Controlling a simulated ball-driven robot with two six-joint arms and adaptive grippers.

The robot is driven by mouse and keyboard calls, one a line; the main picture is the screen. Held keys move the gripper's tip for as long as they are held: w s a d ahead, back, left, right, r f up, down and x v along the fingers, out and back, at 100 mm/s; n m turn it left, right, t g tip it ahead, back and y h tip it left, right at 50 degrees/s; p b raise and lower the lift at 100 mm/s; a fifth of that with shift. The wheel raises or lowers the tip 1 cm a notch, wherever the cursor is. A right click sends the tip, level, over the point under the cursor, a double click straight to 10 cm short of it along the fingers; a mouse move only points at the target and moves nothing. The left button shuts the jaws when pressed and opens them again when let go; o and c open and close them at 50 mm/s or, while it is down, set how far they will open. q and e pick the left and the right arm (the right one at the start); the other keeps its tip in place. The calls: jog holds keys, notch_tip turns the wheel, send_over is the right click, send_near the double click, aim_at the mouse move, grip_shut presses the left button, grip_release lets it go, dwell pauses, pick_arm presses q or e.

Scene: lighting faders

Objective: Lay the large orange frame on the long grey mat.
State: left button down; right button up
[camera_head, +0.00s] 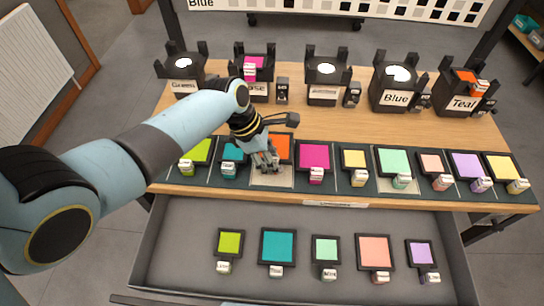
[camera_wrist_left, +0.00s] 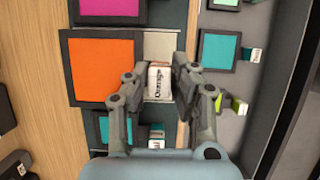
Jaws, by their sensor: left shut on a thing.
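The large orange frame (camera_head: 282,147) has a dark border and a white label block, which shows in the left wrist view (camera_wrist_left: 159,80). My left gripper (camera_head: 266,163) is shut on this block, one finger on each side. The long grey mat (camera_head: 335,183) runs along the table's front edge and carries a row of coloured frames. The orange frame (camera_wrist_left: 103,68) is over the mat, above a pale patch (camera_head: 270,181), between the teal and magenta frames. Its far edge reaches over bare wood. I cannot tell whether it touches the mat. My right gripper is out of view.
Magenta (camera_head: 314,157) and small teal (camera_head: 233,150) frames flank the orange one closely. Several black labelled holders (camera_head: 396,88) stand at the back. An open grey drawer (camera_head: 180,270) in front holds several frames. Bare wood lies between holders and mat.

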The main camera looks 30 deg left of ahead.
pick_arm(q)
jog(key=shift+f, duration=0.4)
jog(key=shift+r, duration=0.1)
dwell(0.4)
jog(key=shift+f+b, duration=0.75)
jog(key=shift+f, duration=0.65)
jog(key=c, duration=1)
grip_release()
jog(key=p+v, duration=0.3)
jog(key=v, duration=0.3)
jog(key=d+p+v, duration=0.1)
jog(key=p+v, duration=0.2)
jog(key=v, duration=0.3)
jog(key=w+d+r+p+v, duration=0.1)
jog(key=p+v, duration=0.2)
jog(key=v, duration=0.3)
jog(key=shift+a+r+p, duration=0.1)
jog(key=shift+r+p, duration=0.05)
jog(key=shift+p, duration=0.15)
